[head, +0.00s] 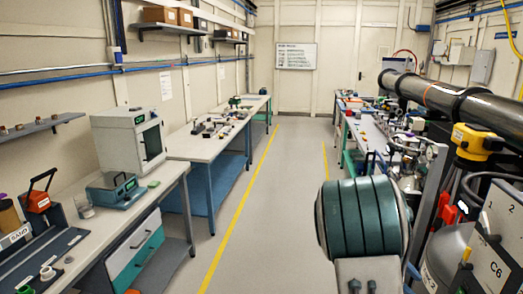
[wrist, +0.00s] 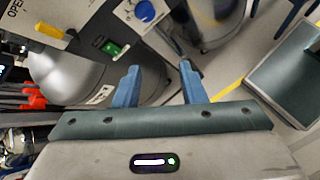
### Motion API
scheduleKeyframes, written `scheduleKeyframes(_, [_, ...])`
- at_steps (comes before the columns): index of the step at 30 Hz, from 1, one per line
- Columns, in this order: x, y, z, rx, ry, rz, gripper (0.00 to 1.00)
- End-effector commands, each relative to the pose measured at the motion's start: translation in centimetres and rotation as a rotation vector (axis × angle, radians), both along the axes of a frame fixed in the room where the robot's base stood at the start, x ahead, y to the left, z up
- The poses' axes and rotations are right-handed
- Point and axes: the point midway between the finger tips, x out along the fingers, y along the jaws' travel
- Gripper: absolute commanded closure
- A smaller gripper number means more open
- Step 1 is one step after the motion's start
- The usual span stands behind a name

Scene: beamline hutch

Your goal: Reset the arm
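My gripper (wrist: 160,70) shows in the wrist view, its two blue fingers apart with nothing between them. The fingers point toward a dark panel with a green rocker switch (wrist: 112,48) and a round blue knob (wrist: 145,12); I see no contact. In the head view, my arm's teal and grey link (head: 362,218) rises at the lower centre right, over the aisle's right side. My gripper is not visible in the head view.
The left bench (head: 172,172) carries a white oven (head: 128,140) and a teal scale (head: 116,190). A dark beam pipe (head: 450,100), a grey cylinder (head: 447,262) and a panel marked C6 (head: 492,250) crowd the right. The aisle floor (head: 285,160) is clear.

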Motion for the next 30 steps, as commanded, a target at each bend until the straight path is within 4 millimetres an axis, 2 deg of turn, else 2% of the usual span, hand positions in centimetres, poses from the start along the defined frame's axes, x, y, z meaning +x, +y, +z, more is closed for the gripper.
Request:
scheduleKeyframes(9, [-5.0, 7.4, 2.8, 0.298, -0.331, -0.193, 0.63])
scheduleKeyframes(21, [-11.9, 16.8, 7.2, 0.599, -0.666, -0.409, 0.63])
scheduleKeyframes(27, [-15.5, 20.6, 8.5, 0.707, -0.796, -0.5, 0.63])
scheduleKeyframes(30, [-16.8, 21.8, 8.8, 0.742, -0.84, -0.533, 0.63])
